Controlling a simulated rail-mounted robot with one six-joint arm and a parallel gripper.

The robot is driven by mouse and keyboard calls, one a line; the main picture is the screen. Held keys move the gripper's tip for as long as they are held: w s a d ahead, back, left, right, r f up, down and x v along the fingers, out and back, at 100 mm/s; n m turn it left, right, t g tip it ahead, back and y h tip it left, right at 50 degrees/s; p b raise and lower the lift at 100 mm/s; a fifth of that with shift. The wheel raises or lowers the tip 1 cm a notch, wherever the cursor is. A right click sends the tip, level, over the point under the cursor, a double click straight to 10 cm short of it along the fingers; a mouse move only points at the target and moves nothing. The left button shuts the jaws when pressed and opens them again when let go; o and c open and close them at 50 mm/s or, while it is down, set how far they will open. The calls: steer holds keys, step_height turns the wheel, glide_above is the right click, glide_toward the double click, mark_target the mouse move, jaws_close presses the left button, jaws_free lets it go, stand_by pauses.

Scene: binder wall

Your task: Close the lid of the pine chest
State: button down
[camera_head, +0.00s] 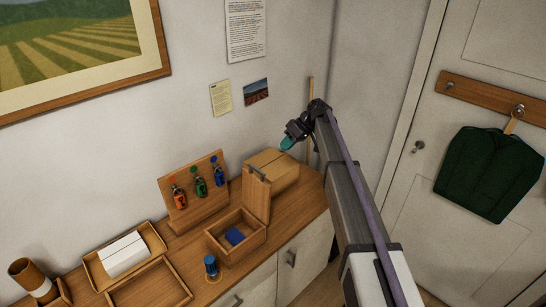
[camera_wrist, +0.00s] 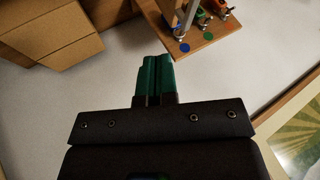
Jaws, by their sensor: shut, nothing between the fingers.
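The pine chest (camera_head: 222,252) stands on the wooden counter with its lid (camera_head: 256,195) raised upright at its back right side. A blue block (camera_head: 234,236) lies inside the chest. My gripper (camera_head: 287,143) is in the air above and to the right of the raised lid, apart from it, near the wall corner. Its teal fingers are together and empty, and they also show in the wrist view (camera_wrist: 155,78). The chest's interior is partly hidden by its walls.
A cardboard box (camera_head: 285,168) stands right behind the lid. A board with orange, green and blue hanging items (camera_head: 180,217) is to the left. A blue-topped object (camera_head: 210,266) stands in front of the chest. Trays (camera_head: 150,237) lie further left.

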steer(key=s+a+r+b+x, duration=0.1)
steer(key=s+b+x, duration=0.1)
steer(key=b+x, duration=0.5)
steer(key=x, duration=0.4)
steer(key=shift+a, duration=0.35)
steer(key=shift+s, duration=0.25)
